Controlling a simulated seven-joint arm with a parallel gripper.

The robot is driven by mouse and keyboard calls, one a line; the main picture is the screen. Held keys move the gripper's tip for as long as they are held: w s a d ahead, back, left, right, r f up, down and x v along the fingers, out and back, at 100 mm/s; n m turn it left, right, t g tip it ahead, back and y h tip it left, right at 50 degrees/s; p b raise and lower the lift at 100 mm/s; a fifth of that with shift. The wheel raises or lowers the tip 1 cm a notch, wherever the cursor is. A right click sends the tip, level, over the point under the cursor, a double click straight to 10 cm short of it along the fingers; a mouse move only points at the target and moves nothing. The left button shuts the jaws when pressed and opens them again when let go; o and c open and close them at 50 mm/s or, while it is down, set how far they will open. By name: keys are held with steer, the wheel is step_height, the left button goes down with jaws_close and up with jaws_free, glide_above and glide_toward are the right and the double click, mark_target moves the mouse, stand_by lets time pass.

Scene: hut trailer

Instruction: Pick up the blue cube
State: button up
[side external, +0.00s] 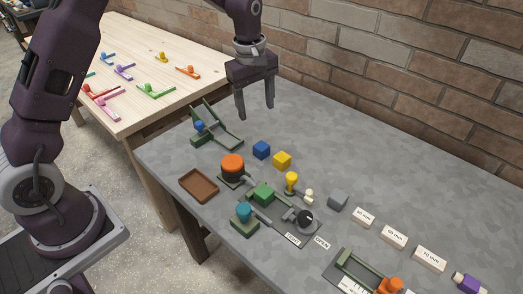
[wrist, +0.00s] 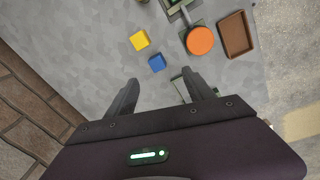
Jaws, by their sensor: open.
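The blue cube (side external: 261,150) lies on the grey table, just behind and left of a yellow cube (side external: 282,160). In the wrist view the blue cube (wrist: 157,63) is ahead of the fingertips, between their lines, with the yellow cube (wrist: 139,40) beside it. My gripper (side external: 256,112) is open and empty, pointing down above the table. It is behind the blue cube and apart from it. Its two fingers also show in the wrist view (wrist: 161,84).
A green hinged stand (side external: 222,139) is left of the cube. An orange round knob (side external: 232,165) and a brown tray (side external: 198,186) stand in front. A grey cube (side external: 338,200) and labelled white blocks (side external: 394,237) are to the right. A brick wall (side external: 400,70) rises behind the table.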

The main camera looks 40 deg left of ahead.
mark_target(261, 146)
steer(key=w+f+n, duration=0.1)
steer(key=f, duration=0.2)
steer(key=w+f+n, duration=0.1)
steer(key=f, duration=0.3)
steer(key=w+a+f+n+g, duration=0.1)
steer(key=f, duration=0.2)
steer(key=shift+f, duration=0.4)
steer(key=f, duration=0.7)
steer(key=shift+w+a, duration=0.2)
steer(key=shift+w, duration=0.05)
jaws_close()
